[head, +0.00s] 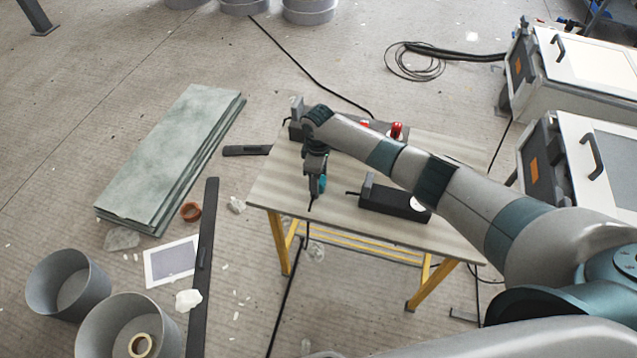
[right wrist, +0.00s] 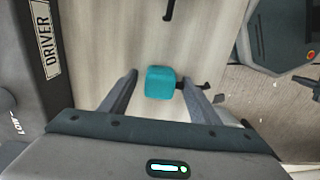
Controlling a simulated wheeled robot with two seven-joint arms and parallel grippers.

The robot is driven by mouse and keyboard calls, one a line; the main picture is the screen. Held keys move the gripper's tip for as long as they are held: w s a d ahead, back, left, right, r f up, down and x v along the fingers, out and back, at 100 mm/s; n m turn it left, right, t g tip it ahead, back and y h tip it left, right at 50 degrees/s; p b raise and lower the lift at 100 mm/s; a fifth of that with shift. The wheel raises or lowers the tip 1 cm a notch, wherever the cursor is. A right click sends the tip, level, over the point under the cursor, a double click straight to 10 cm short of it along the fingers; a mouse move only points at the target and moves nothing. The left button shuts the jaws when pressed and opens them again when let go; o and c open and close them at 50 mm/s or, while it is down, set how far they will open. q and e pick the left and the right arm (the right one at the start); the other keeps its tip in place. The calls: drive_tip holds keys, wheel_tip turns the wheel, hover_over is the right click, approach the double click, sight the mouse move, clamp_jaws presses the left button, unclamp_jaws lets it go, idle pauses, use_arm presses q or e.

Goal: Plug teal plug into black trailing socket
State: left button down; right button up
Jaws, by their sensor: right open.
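The teal plug (head: 323,184) is at the front left edge of the wooden-topped table. In the right wrist view the teal plug (right wrist: 160,82) sits between the two fingers of my right gripper (right wrist: 160,95), with a gap on each side. The right gripper (head: 316,185) is open and points down at the table. A short black lead runs from the plug towards the table edge. A slim black piece (right wrist: 168,8) shows at the top of the wrist view; I cannot tell whether it is the trailing socket. My left gripper is not in view.
Red-topped items (head: 396,130) stand at the back, partly behind my arm. Front left is the table edge, with a cable hanging down.

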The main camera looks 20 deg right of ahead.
drive_tip(key=c, duration=1.1)
drive_tip(key=shift+r, duration=0.15)
wheel_tip(320, 180, up, 9)
drive_tip(key=shift+f+b, duration=0.1)
drive_tip(key=shift+b, duration=0.85)
drive_tip(key=shift+r, duration=0.45)
drive_tip(key=shift+r, duration=0.1)
